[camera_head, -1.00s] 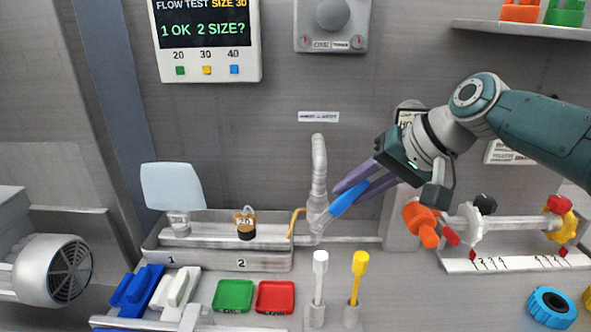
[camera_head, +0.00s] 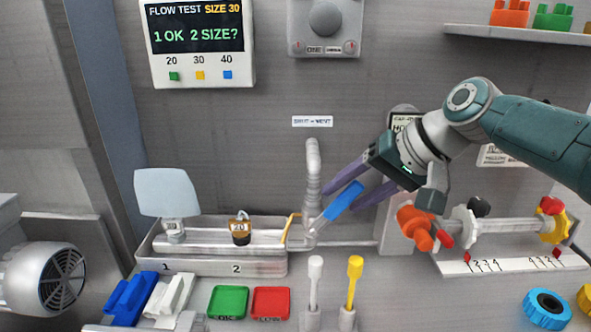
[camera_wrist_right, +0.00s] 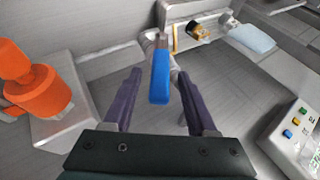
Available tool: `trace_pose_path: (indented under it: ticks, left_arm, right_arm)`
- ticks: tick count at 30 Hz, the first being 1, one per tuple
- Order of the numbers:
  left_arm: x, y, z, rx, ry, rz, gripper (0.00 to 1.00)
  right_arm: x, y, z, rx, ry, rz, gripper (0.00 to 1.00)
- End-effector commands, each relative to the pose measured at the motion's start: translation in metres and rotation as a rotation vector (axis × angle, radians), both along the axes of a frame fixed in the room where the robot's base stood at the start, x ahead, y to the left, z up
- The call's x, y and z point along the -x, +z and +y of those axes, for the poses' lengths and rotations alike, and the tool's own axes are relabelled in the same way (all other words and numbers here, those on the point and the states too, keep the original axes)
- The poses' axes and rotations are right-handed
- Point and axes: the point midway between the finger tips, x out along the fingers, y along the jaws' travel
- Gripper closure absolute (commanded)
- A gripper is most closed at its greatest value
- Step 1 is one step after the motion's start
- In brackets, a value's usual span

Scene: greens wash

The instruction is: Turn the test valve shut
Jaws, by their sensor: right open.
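The test valve's blue lever (camera_head: 343,201) slants up to the right from the grey upright pipe (camera_head: 313,170) at the end of the trough. The lever also shows in the right wrist view (camera_wrist_right: 160,78), pointing back toward my palm. My right gripper (camera_head: 341,203) is open, with its two purple fingers on either side of the lever. In the right wrist view my right gripper (camera_wrist_right: 158,74) shows gaps between the lever and both fingers, so I see no contact. My left gripper is not in view.
A trough (camera_head: 220,266) holds two labelled fittings to the left. An orange fitting (camera_head: 415,225) stands close to the right of my gripper. White (camera_head: 315,268) and yellow (camera_head: 355,268) sticks stand upright below. A flow test screen (camera_head: 197,40) hangs on the wall.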

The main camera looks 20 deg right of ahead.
Motion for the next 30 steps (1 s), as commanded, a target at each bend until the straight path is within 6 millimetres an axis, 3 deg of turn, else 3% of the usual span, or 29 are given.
trace_pose_path:
  ticks: [7, 18, 30]
  left_arm:
    - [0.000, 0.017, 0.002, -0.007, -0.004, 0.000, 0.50]
    - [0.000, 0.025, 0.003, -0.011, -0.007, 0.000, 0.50]
    - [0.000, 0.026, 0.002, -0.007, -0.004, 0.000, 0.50]
  right_arm:
    - [0.014, 0.024, -0.012, 0.004, 0.000, -0.002, 0.43]
    - [0.044, 0.065, -0.036, 0.002, 0.000, 0.000, 0.43]
    - [0.051, 0.074, -0.041, 0.000, 0.000, 0.002, 0.43]
